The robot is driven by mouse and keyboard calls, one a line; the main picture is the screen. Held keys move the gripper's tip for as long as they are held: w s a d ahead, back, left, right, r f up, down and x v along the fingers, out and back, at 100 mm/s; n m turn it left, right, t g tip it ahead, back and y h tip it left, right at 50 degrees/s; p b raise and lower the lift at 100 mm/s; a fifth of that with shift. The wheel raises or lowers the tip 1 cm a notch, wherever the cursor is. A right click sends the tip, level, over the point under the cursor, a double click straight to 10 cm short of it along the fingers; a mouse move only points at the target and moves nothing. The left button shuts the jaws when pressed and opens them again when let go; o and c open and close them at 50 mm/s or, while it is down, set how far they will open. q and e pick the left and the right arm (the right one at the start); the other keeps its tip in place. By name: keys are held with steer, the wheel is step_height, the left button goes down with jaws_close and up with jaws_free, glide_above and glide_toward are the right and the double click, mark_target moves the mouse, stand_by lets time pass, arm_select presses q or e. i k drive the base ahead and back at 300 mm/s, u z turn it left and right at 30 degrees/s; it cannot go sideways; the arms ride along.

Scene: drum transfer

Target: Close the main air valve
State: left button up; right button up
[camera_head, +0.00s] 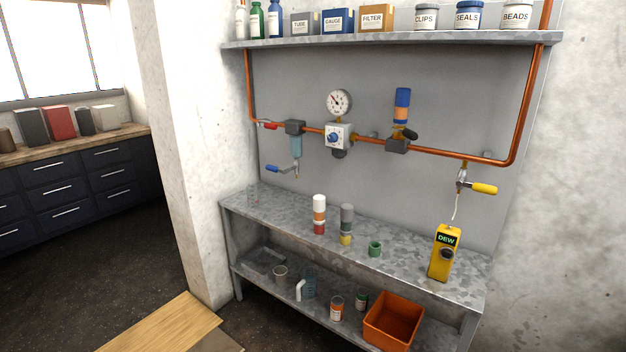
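A copper pipe (437,152) runs along the grey back panel above the metal bench. A red lever handle (267,126) sits on the pipe at its left end and lies roughly along it. A blue lever (273,169) hangs lower, under the clear filter bowl (296,145). A yellow lever (484,188) sticks out to the right on a drop at the pipe's right end. No label shows which of these is the main air valve. Neither of my grippers is in view.
A pressure gauge (339,102), regulator (338,137) and blue-orange cartridge (402,105) are on the line. Small cylinders (319,215) and a yellow DEW meter (445,253) stand on the bench (275,205). An orange bin (393,320) sits below. A shelf (390,41) overhangs.

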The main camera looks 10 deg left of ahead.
mark_target(267, 127)
steer(key=u, duration=0.4)
steer(key=i, duration=0.7)
steer(key=u, duration=1.3)
steer(key=i, duration=0.65)
steer(key=u, duration=0.55)
steer(key=i, duration=0.8)
steer(key=z, duration=0.8)
steer(key=i, duration=0.55)
steer(key=z, duration=0.55)
